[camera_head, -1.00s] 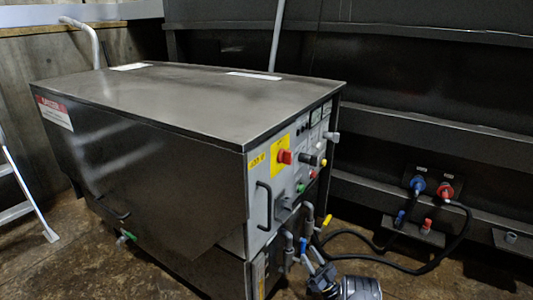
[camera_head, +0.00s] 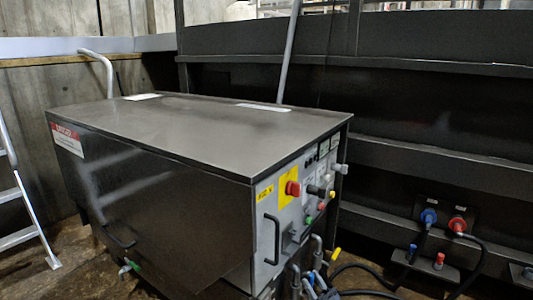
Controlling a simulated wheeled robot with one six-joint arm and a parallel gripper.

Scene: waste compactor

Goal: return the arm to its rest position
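My arm and gripper do not show in the head camera view now. A large dark metal machine cabinet (camera_head: 150,180) with a flat top fills the middle of the view. Its control panel (camera_head: 297,200) on the right side carries a red knob on a yellow plate (camera_head: 291,189), small coloured buttons and a black handle (camera_head: 271,240). The lower part of the panel side, with pipes and a yellow lever (camera_head: 335,254), is cut off by the bottom edge.
A dark ribbed metal wall (camera_head: 440,110) stands behind and to the right. It bears a blue connector (camera_head: 429,217) and a red connector (camera_head: 458,225) with black hoses. A ladder (camera_head: 22,205) stands at the left. Some bare floor (camera_head: 75,270) shows at lower left.

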